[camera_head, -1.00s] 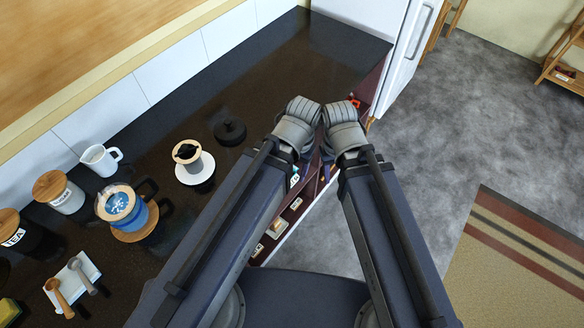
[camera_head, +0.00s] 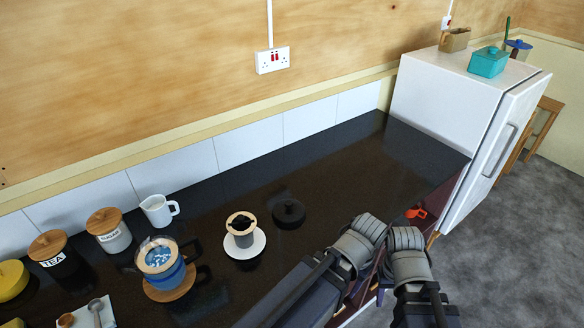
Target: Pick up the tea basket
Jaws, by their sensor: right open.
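A dark cup-like basket with a pale wooden rim and dark contents (camera_head: 241,238) stands on a white saucer (camera_head: 257,249) on the black counter; it looks like the tea basket. A glass mug with a blue filling (camera_head: 165,276) stands on a wooden coaster to its left. A round black lid (camera_head: 289,213) lies to its right. My left gripper (camera_head: 367,228) and right gripper (camera_head: 405,239) are side by side at the counter's front edge, right of the basket and apart from it. The right one is open and empty. The left one's fingers are hidden.
A white jug (camera_head: 158,210), sugar jar (camera_head: 109,233) and tea jar (camera_head: 55,255) stand at the left. A white fridge (camera_head: 440,105) closes the right end, with containers on top. The counter between lid and fridge is clear. An orange item (camera_head: 416,212) is below the edge.

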